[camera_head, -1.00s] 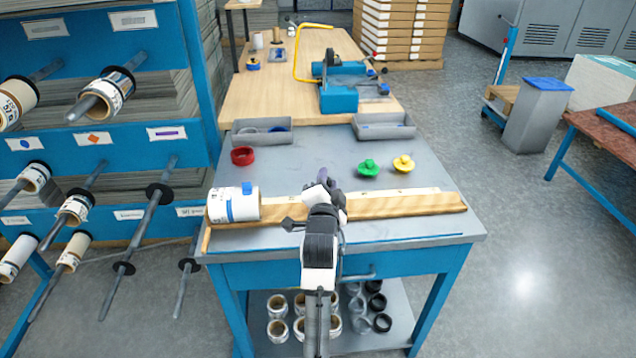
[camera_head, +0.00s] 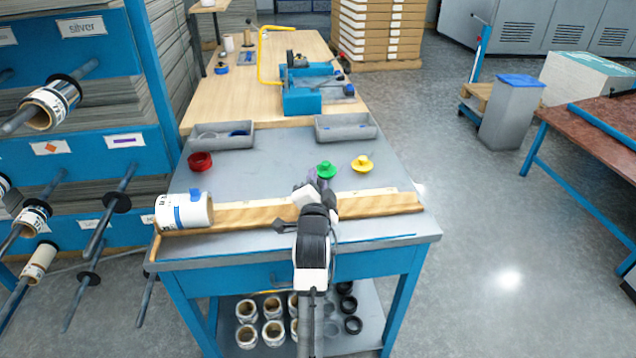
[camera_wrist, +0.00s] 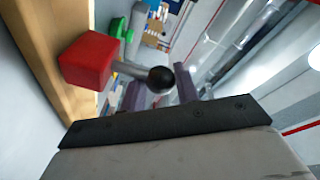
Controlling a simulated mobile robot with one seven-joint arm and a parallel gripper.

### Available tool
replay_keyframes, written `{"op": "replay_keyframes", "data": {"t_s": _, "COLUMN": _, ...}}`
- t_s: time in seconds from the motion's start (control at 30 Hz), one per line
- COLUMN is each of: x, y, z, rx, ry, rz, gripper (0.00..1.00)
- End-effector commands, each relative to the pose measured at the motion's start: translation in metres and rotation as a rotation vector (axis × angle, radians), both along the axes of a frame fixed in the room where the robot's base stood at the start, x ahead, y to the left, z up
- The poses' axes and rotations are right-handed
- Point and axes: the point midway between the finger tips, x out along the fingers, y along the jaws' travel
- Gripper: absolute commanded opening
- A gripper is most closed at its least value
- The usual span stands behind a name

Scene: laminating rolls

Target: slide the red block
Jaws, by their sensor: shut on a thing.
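The red block (camera_wrist: 87,60) shows in the wrist view against the wooden rail, with a metal rod and a black ball knob (camera_wrist: 161,80) sticking out of it. My gripper (camera_wrist: 160,92) has its purple fingers on either side of the knob and is shut on it. In the head view my gripper (camera_head: 318,182) is over the wooden rail (camera_head: 375,204), right of its middle. My gripper and wrist hide the red block there. A white roll (camera_head: 184,211) with a blue tab lies at the left end of the rail.
A green knob (camera_head: 326,169) and a yellow knob (camera_head: 362,163) stand just behind the rail. The rail's right part is clear. A rack with rods stands at the left.

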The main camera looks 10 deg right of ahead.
Motion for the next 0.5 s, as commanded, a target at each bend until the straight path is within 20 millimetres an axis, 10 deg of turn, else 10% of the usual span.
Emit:
{"op": "replay_keyframes", "data": {"t_s": 0.3, "x": -0.0002, "y": -0.0025, "z": -0.0099, "rx": 0.004, "ry": 0.021, "rz": -0.005, "gripper": 0.00}}
{"op": "replay_keyframes", "data": {"t_s": 0.33, "x": -0.0002, "y": -0.0025, "z": -0.0099, "rx": 0.004, "ry": 0.021, "rz": -0.005, "gripper": 0.34}}
{"op": "replay_keyframes", "data": {"t_s": 0.5, "x": -0.0002, "y": -0.0016, "z": -0.0079, "rx": 0.002, "ry": 0.017, "rz": -0.003, "gripper": 0.52}}
